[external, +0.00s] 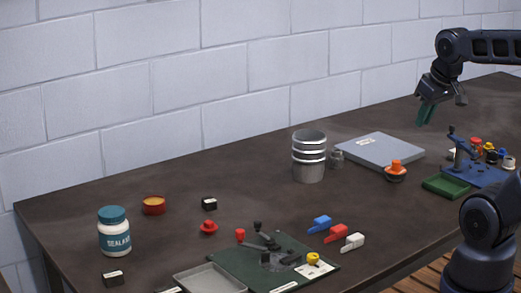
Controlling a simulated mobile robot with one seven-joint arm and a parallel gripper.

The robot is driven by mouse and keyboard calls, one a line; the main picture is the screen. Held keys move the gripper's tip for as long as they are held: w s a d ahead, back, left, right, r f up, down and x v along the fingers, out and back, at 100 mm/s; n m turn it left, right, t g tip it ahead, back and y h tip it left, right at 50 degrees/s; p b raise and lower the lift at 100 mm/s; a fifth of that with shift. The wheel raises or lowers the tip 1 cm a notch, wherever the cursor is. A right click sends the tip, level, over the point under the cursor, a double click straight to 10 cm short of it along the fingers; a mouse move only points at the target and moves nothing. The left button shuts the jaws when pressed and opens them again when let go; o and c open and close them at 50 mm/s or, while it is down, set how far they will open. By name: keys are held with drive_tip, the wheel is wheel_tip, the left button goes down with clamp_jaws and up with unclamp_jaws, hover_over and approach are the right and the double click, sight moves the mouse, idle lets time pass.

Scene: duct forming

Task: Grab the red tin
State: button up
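A small round red tin (153,205) with an orange-yellow top sits upright at the left of the dark table, behind and right of the white sealant jar. My gripper (427,116) hangs in the air at the upper right, above the far right part of the table and far from the tin. Its greenish fingers point down. The two fingers overlap in this view, so I cannot tell how far apart they are. I see nothing held between them.
The sealant jar (114,232) with a teal lid stands near the tin. A black block (209,204) and a red knob (208,227) lie to its right. A metal canister (309,158), grey flat box (380,151) and green fixture board (318,267) occupy the middle. The table's back left is clear.

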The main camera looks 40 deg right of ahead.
drive_tip(key=o, duration=1.5)
drive_tip(key=shift+w, duration=0.1)
drive_tip(key=w+a+r+n, duration=0.1)
drive_tip(key=w+r+n, duration=0.3)
drive_tip(key=w, duration=0.5)
drive_tip(key=n+h, duration=0.2)
drive_tip(key=n, duration=2.5)
hover_over(154, 202)
drive_tip(key=s+a, duration=0.2)
drive_tip(key=s, duration=0.1)
wheel_tip(154, 202, down, 29)
drive_tip(key=shift+s+f+x, duration=0.1)
drive_tip(key=shift+s+x, duration=0.1)
drive_tip(key=shift+x, duration=1.55)
drive_tip(key=shift+s+f+x, duration=0.1)
drive_tip(key=shift+s+x, duration=0.05)
drive_tip(key=shift+x, duration=1.6)
drive_tip(key=shift+s+x, duration=0.2)
drive_tip(key=shift+x, duration=1.55)
